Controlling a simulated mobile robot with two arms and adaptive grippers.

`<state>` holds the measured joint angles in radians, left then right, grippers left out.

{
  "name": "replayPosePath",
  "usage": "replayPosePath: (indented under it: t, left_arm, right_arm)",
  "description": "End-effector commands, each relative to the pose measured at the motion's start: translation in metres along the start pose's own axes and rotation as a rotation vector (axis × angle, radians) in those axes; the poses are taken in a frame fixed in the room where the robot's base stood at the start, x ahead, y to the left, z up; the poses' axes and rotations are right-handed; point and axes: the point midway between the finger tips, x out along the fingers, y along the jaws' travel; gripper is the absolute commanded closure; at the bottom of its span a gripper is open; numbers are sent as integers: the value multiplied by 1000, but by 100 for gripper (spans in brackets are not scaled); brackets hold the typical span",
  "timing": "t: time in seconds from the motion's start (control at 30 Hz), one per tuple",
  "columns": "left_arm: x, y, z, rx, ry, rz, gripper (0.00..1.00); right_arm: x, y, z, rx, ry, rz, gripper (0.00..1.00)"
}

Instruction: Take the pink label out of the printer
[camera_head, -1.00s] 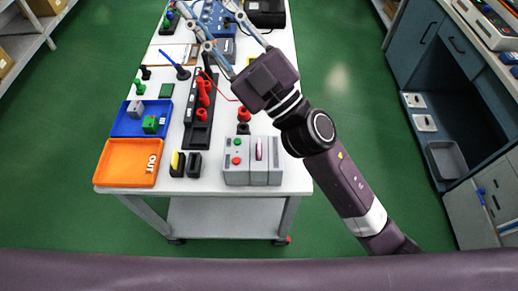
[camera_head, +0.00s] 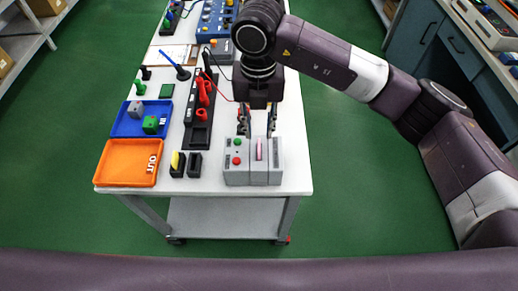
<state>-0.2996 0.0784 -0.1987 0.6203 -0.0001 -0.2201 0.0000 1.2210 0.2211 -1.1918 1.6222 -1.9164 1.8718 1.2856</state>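The grey printer (camera_head: 237,174) stands at the near right of the white table, with a green and a red button on its left part. The pink label (camera_head: 259,150) stands upright in a slot on its top. My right gripper (camera_head: 258,131) points down just behind and above the printer, fingers spread wide apart and empty. Its fingertips are on either side of the label's line, and I cannot tell how high they are. My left gripper is not in view.
An orange OUT tray (camera_head: 106,177), a blue tray (camera_head: 127,122) with a grey and a green cube, and a dark rack (camera_head: 199,136) with red parts lie to the left. Two small dark holders (camera_head: 194,165) stand beside the printer. Table space right of the printer is clear.

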Motion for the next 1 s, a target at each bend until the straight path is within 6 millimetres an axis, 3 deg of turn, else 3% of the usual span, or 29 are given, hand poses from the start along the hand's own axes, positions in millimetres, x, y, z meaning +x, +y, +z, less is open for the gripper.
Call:
replayPosePath:
  t: [0.5,0.8,1.0]
  left_arm:
    - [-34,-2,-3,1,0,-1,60]
    - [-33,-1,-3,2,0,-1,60]
    - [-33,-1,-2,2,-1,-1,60]
  right_arm:
    - [65,-1,-3,-2,5,2,74]
    - [71,0,-2,-4,3,3,74]
    - [71,0,-2,-4,3,3,96]
